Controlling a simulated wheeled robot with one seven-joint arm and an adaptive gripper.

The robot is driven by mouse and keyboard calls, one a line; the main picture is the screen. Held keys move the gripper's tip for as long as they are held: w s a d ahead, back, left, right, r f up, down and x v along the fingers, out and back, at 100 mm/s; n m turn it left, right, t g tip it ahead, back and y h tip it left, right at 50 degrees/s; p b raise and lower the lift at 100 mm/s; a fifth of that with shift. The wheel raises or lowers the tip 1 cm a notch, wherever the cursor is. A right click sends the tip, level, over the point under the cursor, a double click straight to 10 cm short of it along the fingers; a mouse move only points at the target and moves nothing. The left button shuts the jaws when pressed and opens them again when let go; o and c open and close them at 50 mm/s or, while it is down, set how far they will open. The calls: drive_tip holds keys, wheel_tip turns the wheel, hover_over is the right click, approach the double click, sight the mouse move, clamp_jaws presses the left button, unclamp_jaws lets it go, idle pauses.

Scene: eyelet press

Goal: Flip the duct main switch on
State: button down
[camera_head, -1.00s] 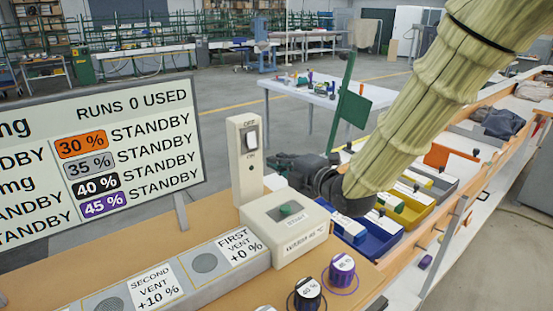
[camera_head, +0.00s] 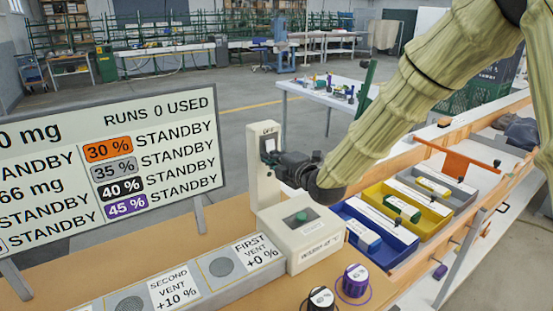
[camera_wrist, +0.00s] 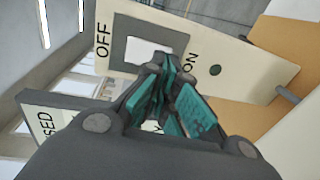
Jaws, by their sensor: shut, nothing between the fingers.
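The duct main switch is a white rocker (camera_wrist: 148,50) in a dark frame on an upright cream post (camera_head: 262,190). In the wrist view OFF is printed at one end of the rocker and ON at the other, beside a small dark green dot (camera_wrist: 215,70). My gripper (camera_head: 272,158) is at the post's upper part, in front of the switch. In the wrist view my gripper (camera_wrist: 163,68) is shut, its teal-padded fingertips over the rocker's lower edge on the ON side. I cannot tell whether they touch it. The fingers hide part of the rocker.
A cream box with a green button (camera_head: 301,216) stands at the post's foot. The FIRST VENT and SECOND VENT strip (camera_head: 185,285) runs left of it. A standby display board (camera_head: 110,165) stands at left. Blue (camera_head: 400,250), yellow and grey bins lie right.

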drive_tip(key=shift+f, duration=0.1)
idle(0.3)
drive_tip(key=s+d+f+b, duration=0.2)
drive_tip(key=s+d+b, duration=0.3)
drive_tip(key=s, duration=0.6)
drive_tip(key=shift+d, duration=1.2)
